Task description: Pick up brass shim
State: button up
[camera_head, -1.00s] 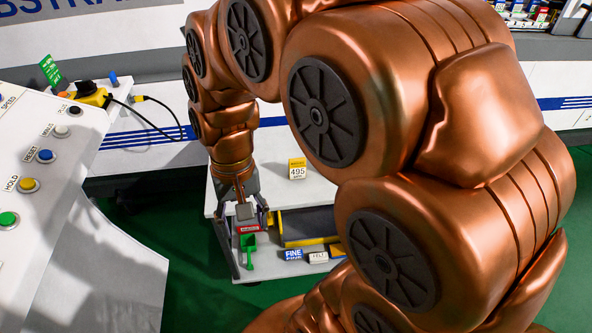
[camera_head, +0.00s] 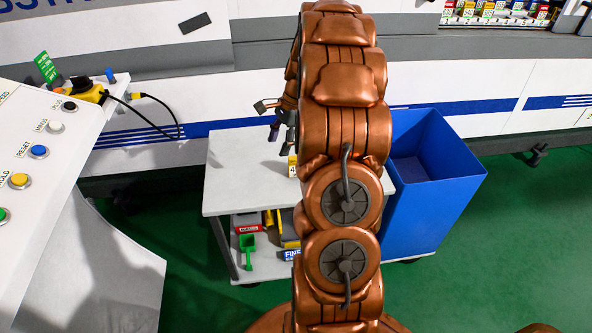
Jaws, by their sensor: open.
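I cannot make out a thing that is surely the brass shim. A small yellow block with a white label (camera_head: 293,166) stands on the white cart top (camera_head: 240,170), partly hidden by my arm. My gripper (camera_head: 266,121) is open and appears empty.
The cart's lower shelf holds a red-labelled box (camera_head: 247,224), a green tool (camera_head: 247,250) and a blue FINE box (camera_head: 290,255). A large blue bin (camera_head: 430,190) stands at the right. A button console (camera_head: 45,150) fills the left. The cart top's left part is clear.

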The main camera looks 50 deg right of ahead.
jog(key=d+f+m+t, duration=0.1)
jog(key=d+f+m, duration=0.5)
jog(key=d, duration=0.5)
jog(key=shift+n, duration=0.7)
jog(key=shift+p+x, duration=0.9)
jog(key=shift+x, duration=3.05)
jog(key=shift+s, duration=0.1)
grip_shut()
